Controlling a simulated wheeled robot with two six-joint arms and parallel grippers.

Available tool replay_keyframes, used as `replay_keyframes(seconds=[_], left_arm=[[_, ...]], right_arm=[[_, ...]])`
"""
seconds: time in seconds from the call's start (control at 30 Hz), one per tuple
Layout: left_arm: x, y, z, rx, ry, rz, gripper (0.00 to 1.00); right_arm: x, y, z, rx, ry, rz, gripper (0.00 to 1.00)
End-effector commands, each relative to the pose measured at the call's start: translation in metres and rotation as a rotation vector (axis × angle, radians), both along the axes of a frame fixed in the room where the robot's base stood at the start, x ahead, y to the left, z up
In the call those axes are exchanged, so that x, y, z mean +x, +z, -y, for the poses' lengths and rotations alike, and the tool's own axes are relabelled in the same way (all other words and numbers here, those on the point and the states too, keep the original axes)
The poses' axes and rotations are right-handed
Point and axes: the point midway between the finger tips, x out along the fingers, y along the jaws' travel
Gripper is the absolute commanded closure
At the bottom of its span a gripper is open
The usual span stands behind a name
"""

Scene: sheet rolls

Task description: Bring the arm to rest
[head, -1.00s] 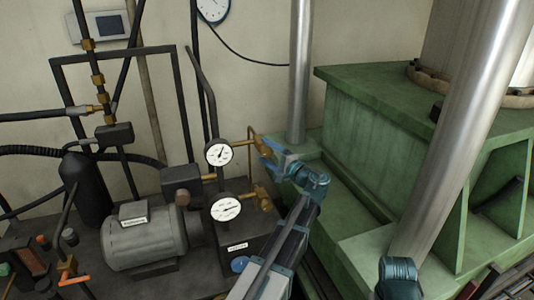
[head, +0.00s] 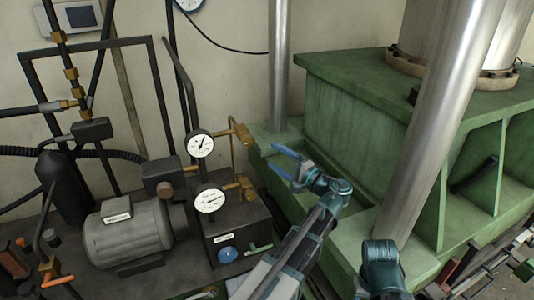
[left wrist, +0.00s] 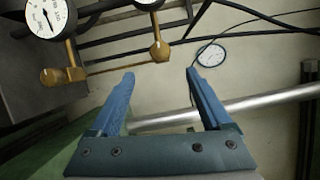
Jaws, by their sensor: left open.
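My left gripper (head: 283,159) is open and empty in the head view, with its blue fingers pointing up and left. It is in front of the green press base, to the right of the brass fittings (head: 245,187) and the gauges. In the left wrist view the two blue fingers (left wrist: 160,85) are spread apart with nothing between them. A second teal arm part of mine (head: 382,270) shows at the bottom right of the head view; the right gripper's fingers are not seen.
Two dial gauges, the upper gauge (head: 200,143) and lower gauge (head: 209,200), stand on a dark pump unit with a grey motor (head: 130,235). A green press base (head: 350,110) with steel columns, including the front column (head: 440,120), fills the right. A wall clock shows in the wrist view (left wrist: 211,56).

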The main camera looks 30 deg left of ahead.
Motion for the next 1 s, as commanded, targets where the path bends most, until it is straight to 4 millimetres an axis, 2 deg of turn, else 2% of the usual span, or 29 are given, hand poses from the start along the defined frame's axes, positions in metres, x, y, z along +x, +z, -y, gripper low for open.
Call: replay_keyframes(seconds=[0.17, 0.67, 0.77, 0.87, 1.0], left_arm=[[-0.003, 0.000, 0.009, 0.000, 0.000, 0.000, 0.18], [-0.004, -0.004, 0.009, -0.007, 0.001, 0.000, 0.18], [-0.012, -0.029, 0.012, -0.070, 0.001, -0.007, 0.18], [-0.030, -0.082, 0.020, -0.213, 0.006, -0.025, 0.18], [-0.064, -0.176, 0.048, -0.489, 0.018, -0.079, 0.18]], right_arm=[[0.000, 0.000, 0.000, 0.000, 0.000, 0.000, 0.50], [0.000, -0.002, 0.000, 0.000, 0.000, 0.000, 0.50], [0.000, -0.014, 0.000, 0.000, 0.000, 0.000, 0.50], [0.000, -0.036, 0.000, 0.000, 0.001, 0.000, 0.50], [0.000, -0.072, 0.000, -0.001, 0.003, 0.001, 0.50]])
